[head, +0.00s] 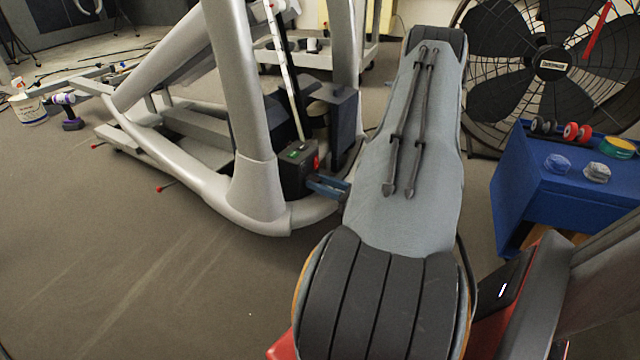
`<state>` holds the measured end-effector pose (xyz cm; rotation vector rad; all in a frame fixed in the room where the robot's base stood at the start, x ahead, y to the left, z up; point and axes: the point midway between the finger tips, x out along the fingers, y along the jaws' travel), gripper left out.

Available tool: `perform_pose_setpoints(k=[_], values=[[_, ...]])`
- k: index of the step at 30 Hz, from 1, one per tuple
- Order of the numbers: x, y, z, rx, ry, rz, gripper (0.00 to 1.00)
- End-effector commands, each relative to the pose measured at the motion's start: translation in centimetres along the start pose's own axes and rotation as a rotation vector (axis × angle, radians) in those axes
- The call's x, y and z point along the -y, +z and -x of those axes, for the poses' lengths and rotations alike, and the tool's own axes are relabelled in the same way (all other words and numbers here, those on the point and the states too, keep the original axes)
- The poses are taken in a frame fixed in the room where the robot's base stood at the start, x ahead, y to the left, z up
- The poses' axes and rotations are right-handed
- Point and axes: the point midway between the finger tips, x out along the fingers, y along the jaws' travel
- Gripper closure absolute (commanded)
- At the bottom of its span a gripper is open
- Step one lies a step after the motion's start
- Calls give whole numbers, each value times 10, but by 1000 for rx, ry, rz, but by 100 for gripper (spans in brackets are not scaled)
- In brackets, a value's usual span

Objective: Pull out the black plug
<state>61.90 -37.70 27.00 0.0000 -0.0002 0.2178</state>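No black plug can be made out for certain. A black box (294,172) with a green mark on top and a small red part on its right side sits low at the foot of the grey elliptical machine (258,185). A blue two-pronged part (327,186) reaches from behind my arm to the right side of this box. It may be my gripper, but I cannot tell for sure. Whether it is open or shut on anything does not show. My grey arm covers the area just to its right.
A large black fan (548,65) stands at the back right. In front of it a blue table (530,185) bears dumbbells, caps and a green-rimmed round item. A white bucket (28,108) and a drill (70,115) are at the far left. The floor at left front is clear.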

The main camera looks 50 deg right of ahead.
Motion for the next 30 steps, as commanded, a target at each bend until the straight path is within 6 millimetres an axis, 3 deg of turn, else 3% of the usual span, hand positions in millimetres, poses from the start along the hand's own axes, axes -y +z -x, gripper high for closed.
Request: perform_pose_setpoints(k=[2, 8, 17, 25, 26, 28, 30], values=[[0, 0, 0, 0, 0, 0, 100], [0, 0, 2, 0, -1, 0, 100], [0, 1, 24, -1, -2, -1, 100], [1, -1, 26, -1, -3, -1, 100], [1, -1, 26, -1, -3, -1, 71], [1, -1, 26, -1, -3, -1, 59], [0, -1, 25, -1, -1, -1, 56]])
